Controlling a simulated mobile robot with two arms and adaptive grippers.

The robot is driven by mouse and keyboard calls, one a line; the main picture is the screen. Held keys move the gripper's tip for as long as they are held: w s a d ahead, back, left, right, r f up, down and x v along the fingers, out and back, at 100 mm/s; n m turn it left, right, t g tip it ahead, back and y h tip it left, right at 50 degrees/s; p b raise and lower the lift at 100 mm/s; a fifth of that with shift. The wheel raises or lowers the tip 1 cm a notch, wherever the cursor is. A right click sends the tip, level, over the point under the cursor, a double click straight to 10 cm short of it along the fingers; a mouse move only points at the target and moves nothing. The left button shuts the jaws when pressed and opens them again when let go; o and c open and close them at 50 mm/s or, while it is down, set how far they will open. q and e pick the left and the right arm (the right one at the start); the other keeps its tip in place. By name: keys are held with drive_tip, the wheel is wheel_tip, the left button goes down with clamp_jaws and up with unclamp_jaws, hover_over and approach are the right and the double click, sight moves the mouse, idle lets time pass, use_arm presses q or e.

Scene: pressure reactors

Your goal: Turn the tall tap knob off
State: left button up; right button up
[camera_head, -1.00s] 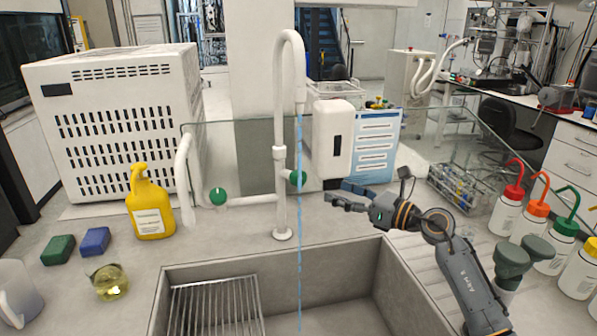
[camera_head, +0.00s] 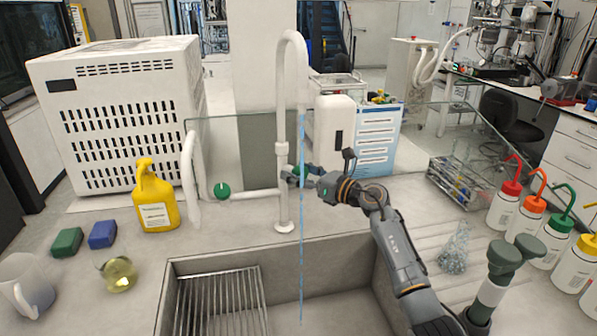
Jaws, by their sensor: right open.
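The tall white tap (camera_head: 283,140) stands behind the sink, its spout curving over the basin. A thin blue stream of water (camera_head: 301,260) runs from the spout down into the sink (camera_head: 330,306). The tall tap's green knob (camera_head: 297,171) sits on the right side of its column, partly hidden by my gripper. My right gripper (camera_head: 291,177) is open, with its fingers at the knob; I cannot tell whether they touch it. A second green knob (camera_head: 222,190) sits on the short tap (camera_head: 190,165) to the left. My left gripper is not in view.
A yellow bottle (camera_head: 155,200), two sponges (camera_head: 85,238), a round flask (camera_head: 118,274) and a beaker (camera_head: 25,285) stand left of the sink. Wash bottles (camera_head: 530,220) stand at right. A glass screen (camera_head: 240,150) is behind the taps.

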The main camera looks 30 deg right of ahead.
drive_tip(key=c, duration=1.2)
drive_tip(key=shift+d+r+m+p, duration=0.1)
drive_tip(key=shift+r+m+p, duration=0.1)
drive_tip(key=shift+m+p, duration=1.3)
drive_tip(key=shift+m, duration=0.2)
drive_tip(key=shift+f+m+p, duration=0.15)
drive_tip(key=shift+m+p, duration=0.2)
drive_tip(key=shift+m, duration=0.65)
drive_tip(key=o, duration=1.2)
